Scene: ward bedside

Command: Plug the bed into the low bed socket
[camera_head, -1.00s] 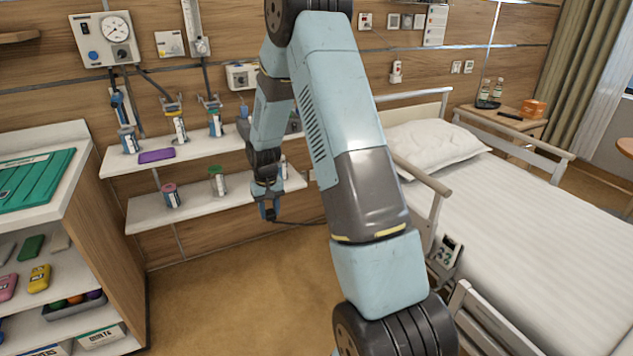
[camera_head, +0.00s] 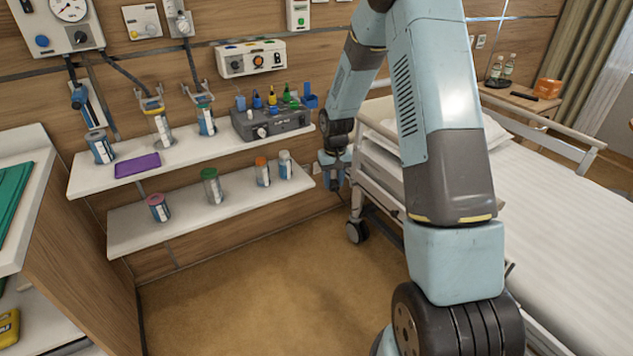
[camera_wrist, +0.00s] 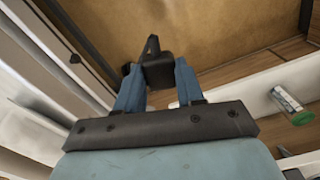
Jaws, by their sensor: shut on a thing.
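My gripper (camera_head: 334,178) is low beside the bed's head end, past the right ends of the wall shelves. In the wrist view its two blue fingers (camera_wrist: 158,88) are shut on a black plug (camera_wrist: 157,68), which sticks out beyond the fingertips. The bed (camera_head: 562,215) fills the right side of the head view, with its head end partly behind my arm. I cannot make out the low bed socket; the wall near my gripper is mostly hidden by the arm and bed.
The upper shelf (camera_head: 100,182) holds jars, a purple case (camera_head: 137,165) and a grey device (camera_head: 270,122). The lower shelf (camera_head: 130,235) holds several jars. A bed castor (camera_head: 356,231) stands just below my gripper. The brown floor (camera_head: 250,290) in front is clear.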

